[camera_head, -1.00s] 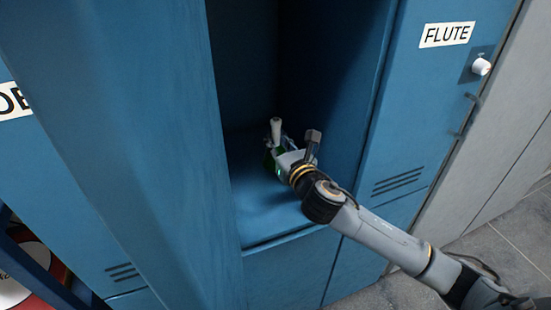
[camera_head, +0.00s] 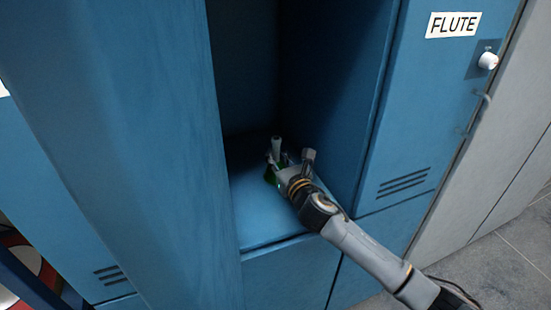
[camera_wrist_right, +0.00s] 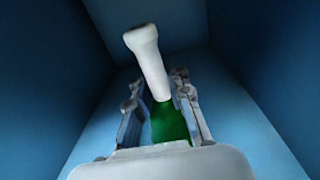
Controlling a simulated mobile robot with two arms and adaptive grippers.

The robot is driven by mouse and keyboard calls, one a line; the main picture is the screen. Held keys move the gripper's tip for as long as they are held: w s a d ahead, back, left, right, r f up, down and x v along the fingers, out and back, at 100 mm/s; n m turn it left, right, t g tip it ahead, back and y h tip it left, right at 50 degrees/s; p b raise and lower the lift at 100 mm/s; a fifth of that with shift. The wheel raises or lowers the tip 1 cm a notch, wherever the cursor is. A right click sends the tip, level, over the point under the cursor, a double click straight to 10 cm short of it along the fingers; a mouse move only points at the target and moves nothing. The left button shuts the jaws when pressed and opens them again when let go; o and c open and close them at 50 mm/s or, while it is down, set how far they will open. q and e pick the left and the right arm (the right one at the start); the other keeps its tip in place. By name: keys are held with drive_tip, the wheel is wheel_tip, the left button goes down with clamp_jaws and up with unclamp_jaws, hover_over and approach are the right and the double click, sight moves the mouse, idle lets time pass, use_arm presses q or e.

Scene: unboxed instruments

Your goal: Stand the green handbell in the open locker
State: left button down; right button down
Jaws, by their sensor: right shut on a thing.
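The green handbell (camera_head: 269,176) is inside the open locker (camera_head: 262,232), at the back of its floor, with its pale handle (camera_head: 276,145) pointing up. In the right wrist view the green bell body (camera_wrist_right: 169,124) sits between the fingers and the white handle (camera_wrist_right: 148,62) leans to the left. My right gripper (camera_head: 277,165) is shut on the bell body and reaches in from the right front. It also shows in the right wrist view (camera_wrist_right: 162,105). Whether the bell's base touches the floor is hidden by the gripper. My left gripper is not in view.
A blue locker door or panel (camera_head: 125,150) fills the left. The closed locker labelled FLUTE (camera_head: 420,110), with a white knob (camera_head: 487,61), is to the right. The locker floor in front of the bell is bare. A red and white object (camera_head: 22,275) shows low at left.

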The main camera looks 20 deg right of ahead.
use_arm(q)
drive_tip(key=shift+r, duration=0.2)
use_arm(e)
drive_tip(key=shift+f, duration=0.15)
drive_tip(key=c, duration=1.2)
unclamp_jaws()
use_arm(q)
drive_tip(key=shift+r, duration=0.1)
use_arm(e)
drive_tip(key=shift+s+r, duration=0.1)
drive_tip(key=shift+r, duration=0.1)
drive_tip(key=s, duration=0.7)
drive_tip(key=s+p, duration=0.1)
drive_tip(key=s, duration=0.2)
drive_tip(key=shift+s+d+f, duration=0.1)
drive_tip(key=shift+s+d, duration=0.3)
drive_tip(key=shift+s, duration=0.55)
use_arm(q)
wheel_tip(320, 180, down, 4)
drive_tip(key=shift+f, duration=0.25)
